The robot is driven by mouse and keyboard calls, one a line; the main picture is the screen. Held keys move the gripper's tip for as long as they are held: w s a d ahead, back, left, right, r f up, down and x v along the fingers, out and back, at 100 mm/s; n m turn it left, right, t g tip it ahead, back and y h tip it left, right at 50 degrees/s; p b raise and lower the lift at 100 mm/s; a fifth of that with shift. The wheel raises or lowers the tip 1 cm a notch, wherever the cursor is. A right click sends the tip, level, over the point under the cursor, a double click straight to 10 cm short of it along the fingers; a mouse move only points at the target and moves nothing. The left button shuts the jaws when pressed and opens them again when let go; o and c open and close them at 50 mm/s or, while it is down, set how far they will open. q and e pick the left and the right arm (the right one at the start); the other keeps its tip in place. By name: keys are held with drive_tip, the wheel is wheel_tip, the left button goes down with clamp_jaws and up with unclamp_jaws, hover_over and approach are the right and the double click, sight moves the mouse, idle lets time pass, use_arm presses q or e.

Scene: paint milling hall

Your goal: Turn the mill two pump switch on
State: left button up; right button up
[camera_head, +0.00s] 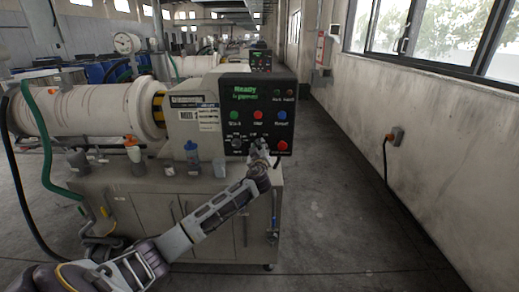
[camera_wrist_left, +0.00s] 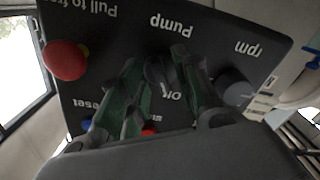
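The near mill's black control panel (camera_head: 257,115) has a lit green "Ready" display, coloured buttons and a lower row of controls. My left gripper (camera_head: 260,146) is at the panel's lower middle and covers part of that row. In the left wrist view the panel appears upside down. The dark pump switch (camera_wrist_left: 156,72), beside the "Pump" label, sits between the two fingers of my open left gripper (camera_wrist_left: 160,65). Whether the fingers touch it, and which way it points, I cannot tell. My right gripper is not in view.
The red stop button (camera_head: 282,146) and the rpm knob (camera_wrist_left: 235,90) flank the pump switch. Bottles, one a blue-capped bottle (camera_head: 191,155), stand on the cabinet top (camera_head: 140,184). A second panel (camera_head: 261,60) stands farther back. The floor (camera_head: 330,205) to the right is clear.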

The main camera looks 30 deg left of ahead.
use_arm(q)
clamp_jaws()
